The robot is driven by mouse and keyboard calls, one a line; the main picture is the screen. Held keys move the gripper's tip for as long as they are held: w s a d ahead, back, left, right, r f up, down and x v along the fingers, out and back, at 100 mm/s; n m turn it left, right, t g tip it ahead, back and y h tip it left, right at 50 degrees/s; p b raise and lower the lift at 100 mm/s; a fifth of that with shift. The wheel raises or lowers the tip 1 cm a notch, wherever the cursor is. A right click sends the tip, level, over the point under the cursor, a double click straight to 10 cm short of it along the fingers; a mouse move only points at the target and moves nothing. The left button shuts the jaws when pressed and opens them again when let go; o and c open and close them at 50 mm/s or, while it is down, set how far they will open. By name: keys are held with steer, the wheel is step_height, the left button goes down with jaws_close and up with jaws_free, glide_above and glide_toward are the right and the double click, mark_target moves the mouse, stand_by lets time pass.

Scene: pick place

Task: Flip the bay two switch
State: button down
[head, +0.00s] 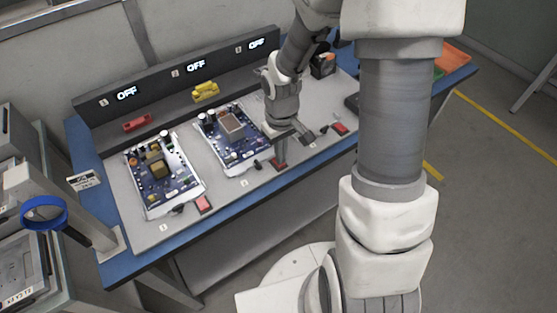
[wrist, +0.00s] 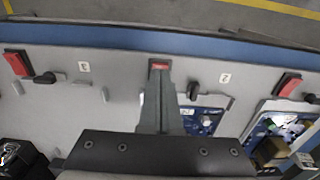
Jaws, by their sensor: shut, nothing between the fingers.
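The bay two display (head: 195,67) reads OFF. A red switch (head: 278,164) sits at the front of bay two, with a small black knob (head: 257,165) to its left. My gripper (head: 281,158) points down at this red switch. In the wrist view my shut, empty fingers (wrist: 159,82) reach up to the same red switch (wrist: 158,64) and partly cover it. I cannot tell whether they touch it. The black knob also shows in the wrist view (wrist: 192,91), to the right of the fingers. The bay two circuit board (head: 231,135) lies behind.
Bay one has a board (head: 160,175) and red switch (head: 204,203); bay three has a red switch (head: 339,129). Their displays, bay one (head: 126,94) and bay three (head: 257,44), read OFF. A yellow part (head: 205,91) and red part (head: 137,123) lie on the rear ledge.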

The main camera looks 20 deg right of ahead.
steer(key=shift+f+b, duration=0.5)
steer(key=shift+f, duration=0.15)
stand_by(0.3)
step_height(320, 180, up, 7)
steer(key=p, duration=0.6)
stand_by(0.5)
steer(key=s+r+m+t, duration=0.1)
steer(key=s+r, duration=0.3)
steer(key=r, duration=0.4)
steer(key=s+r+m+t+p, duration=0.1)
steer(key=s+r+t, duration=0.1)
steer(key=s+r, duration=0.3)
steer(key=s+r+m+t, duration=0.1)
steer(key=s+r, duration=0.4)
steer(key=r, duration=0.8)
steer(key=shift+m+t+p, duration=0.3)
steer(key=shift+t, duration=0.5)
